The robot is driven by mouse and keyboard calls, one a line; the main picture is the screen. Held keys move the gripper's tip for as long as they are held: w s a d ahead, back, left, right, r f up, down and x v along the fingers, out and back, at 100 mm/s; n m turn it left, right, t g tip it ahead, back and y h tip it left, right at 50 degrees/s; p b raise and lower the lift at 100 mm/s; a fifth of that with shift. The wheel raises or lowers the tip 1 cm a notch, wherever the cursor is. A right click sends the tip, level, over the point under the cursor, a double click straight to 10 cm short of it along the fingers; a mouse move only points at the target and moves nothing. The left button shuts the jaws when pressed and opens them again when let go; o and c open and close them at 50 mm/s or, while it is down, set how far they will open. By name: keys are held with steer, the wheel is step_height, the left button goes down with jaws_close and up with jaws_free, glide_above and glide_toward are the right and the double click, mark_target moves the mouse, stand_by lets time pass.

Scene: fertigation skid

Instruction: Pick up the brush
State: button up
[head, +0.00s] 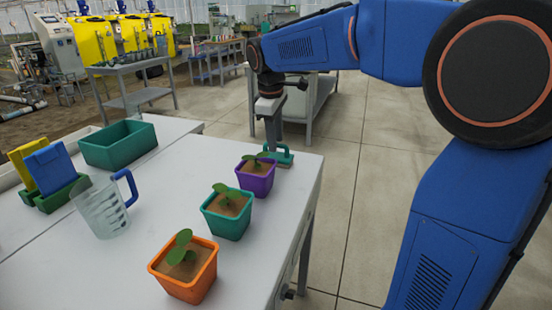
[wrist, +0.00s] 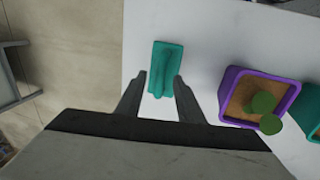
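The brush, a teal block with a raised ridge along it, lies on the white table near its far right corner in the head view (head: 285,158). It also shows in the wrist view (wrist: 167,58). My gripper points down at the brush in the head view (head: 272,140). In the wrist view my gripper (wrist: 160,76) is open, with one finger on each side of the brush's lower part. A small gap shows at the left finger; the right finger looks very close to the brush. Whether the fingertips are level with it or above it, I cannot tell.
A purple pot with a seedling (head: 256,178) stands close to the brush. A teal pot (head: 228,214) and an orange pot (head: 185,272) follow along the table edge. A jug (head: 102,210), a green bin (head: 118,145) and the white table (head: 150,262) are at left.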

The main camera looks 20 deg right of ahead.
steer(key=shift+w+f, duration=0.1)
steer(key=shift+f, duration=0.4)
jaws_close()
step_height(320, 180, up, 10)
stand_by(0.4)
